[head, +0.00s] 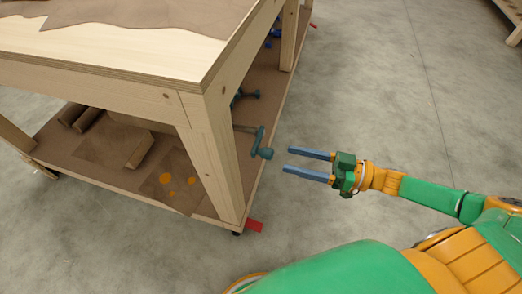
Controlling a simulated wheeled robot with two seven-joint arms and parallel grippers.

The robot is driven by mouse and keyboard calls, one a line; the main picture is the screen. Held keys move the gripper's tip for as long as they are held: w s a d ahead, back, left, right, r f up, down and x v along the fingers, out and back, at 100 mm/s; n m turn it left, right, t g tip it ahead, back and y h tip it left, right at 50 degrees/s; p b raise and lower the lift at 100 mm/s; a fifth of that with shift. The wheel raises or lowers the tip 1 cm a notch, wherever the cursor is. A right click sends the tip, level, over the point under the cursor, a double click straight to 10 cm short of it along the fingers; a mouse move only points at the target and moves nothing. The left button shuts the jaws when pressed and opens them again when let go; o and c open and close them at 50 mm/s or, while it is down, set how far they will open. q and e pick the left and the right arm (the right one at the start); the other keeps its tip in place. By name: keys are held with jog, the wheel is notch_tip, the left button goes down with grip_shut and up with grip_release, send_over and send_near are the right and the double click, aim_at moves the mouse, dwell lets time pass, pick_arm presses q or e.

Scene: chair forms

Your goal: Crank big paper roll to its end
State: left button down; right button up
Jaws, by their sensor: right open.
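A teal crank handle (262,150) sticks out from under the wooden table, just right of its near corner leg. Its thin shaft runs back behind the leg. The big paper roll that it would turn is not clearly visible; the leg and table top cover that area. My right gripper (287,162) is open and empty. Its two blue-grey fingers point left at the crank's knob, a short gap away from it and not touching. My left gripper is not in view.
The wooden table (150,95) has brown paper (130,12) on top. Its lower shelf (100,165) holds brown rolls (78,117) and orange spots. Another teal crank (245,95) sits farther back. A red caster tab (254,225) juts out by the near leg. Grey floor is clear to the right.

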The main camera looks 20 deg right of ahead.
jog(key=x, duration=0.5)
jog(key=shift+a+r, duration=0.15)
jog(key=shift+a, duration=0.15)
grip_shut()
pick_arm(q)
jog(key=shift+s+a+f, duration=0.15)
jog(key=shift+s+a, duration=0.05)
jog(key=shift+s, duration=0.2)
